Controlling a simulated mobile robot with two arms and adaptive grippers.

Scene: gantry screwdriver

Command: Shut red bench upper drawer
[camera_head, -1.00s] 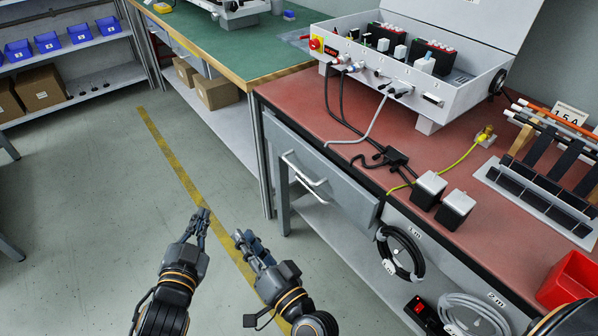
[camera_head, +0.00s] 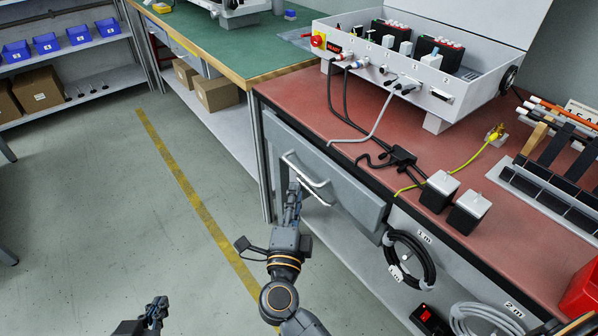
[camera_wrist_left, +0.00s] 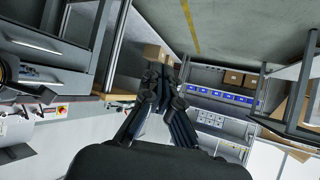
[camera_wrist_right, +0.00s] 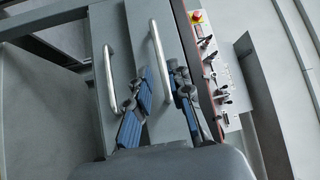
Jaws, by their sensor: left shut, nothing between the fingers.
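The red bench's upper drawer (camera_head: 345,195) has a grey front with a pale bar handle (camera_head: 308,172). Its front appears to stand out a little below the bench edge; how far is hard to tell. My right gripper (camera_head: 294,190) is at the handle. In the right wrist view my right gripper (camera_wrist_right: 160,78) has its fingers spread, with the upper drawer's handle (camera_wrist_right: 158,55) near them; contact is unclear. A second handle (camera_wrist_right: 109,75) is to the left, on the lower drawer. My left gripper (camera_head: 158,306) is low over the floor, shut and empty; it also shows in the left wrist view (camera_wrist_left: 160,75).
The red bench top (camera_head: 300,105) carries a grey test box (camera_head: 455,85), cables and two black-and-white blocks (camera_head: 438,190). Coiled cable (camera_head: 410,258) hangs below, right of the drawer. A green bench (camera_head: 230,45) stands behind. The floor at left is open.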

